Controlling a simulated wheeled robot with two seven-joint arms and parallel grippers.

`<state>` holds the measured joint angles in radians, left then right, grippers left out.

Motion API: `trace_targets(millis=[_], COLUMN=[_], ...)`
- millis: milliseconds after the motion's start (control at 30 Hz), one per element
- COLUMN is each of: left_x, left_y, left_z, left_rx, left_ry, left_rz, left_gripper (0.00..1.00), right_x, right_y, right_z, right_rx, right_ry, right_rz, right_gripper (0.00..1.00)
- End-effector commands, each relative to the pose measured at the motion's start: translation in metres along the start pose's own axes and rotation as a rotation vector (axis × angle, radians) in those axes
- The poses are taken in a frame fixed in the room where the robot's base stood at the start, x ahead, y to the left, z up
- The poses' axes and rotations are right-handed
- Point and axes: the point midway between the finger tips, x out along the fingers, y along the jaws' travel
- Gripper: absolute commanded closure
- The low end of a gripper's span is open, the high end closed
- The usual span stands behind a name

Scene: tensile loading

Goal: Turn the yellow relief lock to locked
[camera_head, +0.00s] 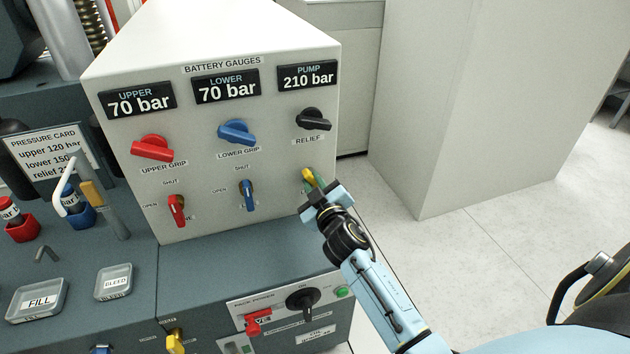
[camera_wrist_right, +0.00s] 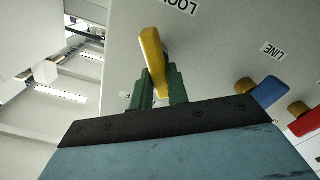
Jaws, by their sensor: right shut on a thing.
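The yellow relief lock (camera_head: 307,174) is a small lever on the panel's lower right, under the black relief knob (camera_head: 313,119). My right gripper (camera_head: 317,182) is shut on it, and the gripper and wrist hide part of the lever and its label. In the right wrist view, the yellow lever (camera_wrist_right: 153,52) stands between the green fingers of my right gripper (camera_wrist_right: 158,88). A label starting "LOC" is partly visible beside it. I cannot tell which setting the lever is at. My left gripper is not in view.
The red (camera_head: 177,210) and blue (camera_head: 248,194) shut-off levers sit left of the lock. Upper grip (camera_head: 152,148) and lower grip (camera_head: 236,132) knobs are above them. A pressure card (camera_head: 48,156) stands at left.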

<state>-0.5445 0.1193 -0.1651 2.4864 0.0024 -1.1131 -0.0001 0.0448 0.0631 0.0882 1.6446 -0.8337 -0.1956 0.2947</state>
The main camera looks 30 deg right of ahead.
Motion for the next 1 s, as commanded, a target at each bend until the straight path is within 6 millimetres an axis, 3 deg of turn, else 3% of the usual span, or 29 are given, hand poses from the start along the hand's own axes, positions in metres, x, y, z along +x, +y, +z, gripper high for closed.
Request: trace_targets(millis=[400,1000], left_x=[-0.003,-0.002], left_y=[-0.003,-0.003], left_z=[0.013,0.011], left_rx=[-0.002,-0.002], left_ry=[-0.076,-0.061], left_rz=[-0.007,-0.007], left_gripper=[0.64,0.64], right_x=[0.000,0.000], right_y=[-0.005,-0.010], right_z=[0.001,0.005], right_rx=[-0.396,-0.878], right_ry=[0.000,-0.001], right_rz=[-0.001,-0.001], right_gripper=[1.00,1.00])
